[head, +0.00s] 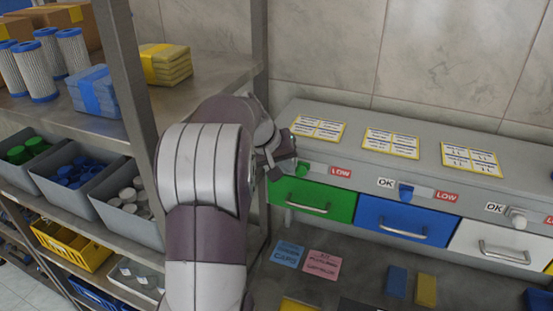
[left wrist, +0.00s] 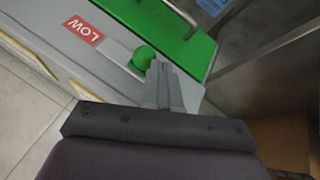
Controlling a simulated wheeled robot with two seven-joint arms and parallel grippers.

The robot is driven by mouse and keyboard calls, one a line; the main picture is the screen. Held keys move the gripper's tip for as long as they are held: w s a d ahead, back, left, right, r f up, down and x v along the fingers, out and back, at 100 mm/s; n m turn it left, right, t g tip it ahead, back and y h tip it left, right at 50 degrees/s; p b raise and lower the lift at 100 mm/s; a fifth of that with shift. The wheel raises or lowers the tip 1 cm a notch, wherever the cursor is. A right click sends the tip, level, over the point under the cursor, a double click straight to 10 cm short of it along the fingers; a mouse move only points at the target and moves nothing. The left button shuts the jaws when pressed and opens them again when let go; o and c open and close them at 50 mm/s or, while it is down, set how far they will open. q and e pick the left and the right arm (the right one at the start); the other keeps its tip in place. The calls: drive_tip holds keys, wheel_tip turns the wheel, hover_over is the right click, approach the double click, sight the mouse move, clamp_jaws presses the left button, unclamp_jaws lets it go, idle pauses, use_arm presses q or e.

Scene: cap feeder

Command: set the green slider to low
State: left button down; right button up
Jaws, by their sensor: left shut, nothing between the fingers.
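The green slider knob (head: 303,168) sits in its slot above the green drawer (head: 312,199), to the left of the red LOW label (head: 340,172). The slider knob also shows in the left wrist view (left wrist: 144,57), with the LOW label (left wrist: 84,29) apart from it. My left gripper (head: 285,160) is shut and empty, just left of the knob. In the left wrist view its fingertips (left wrist: 160,68) are right beside the knob; I cannot tell if they touch. The OK end of this slot is hidden by my arm. My right gripper is not in view.
Blue slider (head: 406,190) and white slider (head: 517,219) sit to the right, above a blue drawer (head: 404,220) and a white drawer (head: 499,246). A metal shelf post (head: 127,75) stands close left of my arm. Cards and blocks lie on the bench below.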

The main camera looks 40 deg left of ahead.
sight(304, 168)
use_arm(q)
drive_tip(key=shift+w+a+f, duration=0.1)
drive_tip(key=d, duration=0.2)
drive_tip(key=w+d, duration=0.1)
drive_tip(key=d, duration=0.1)
drive_tip(key=shift+w+d+b, duration=0.1)
drive_tip(key=shift+d+b, duration=0.15)
drive_tip(key=shift+b, duration=0.15)
drive_tip(key=shift+a, duration=0.15)
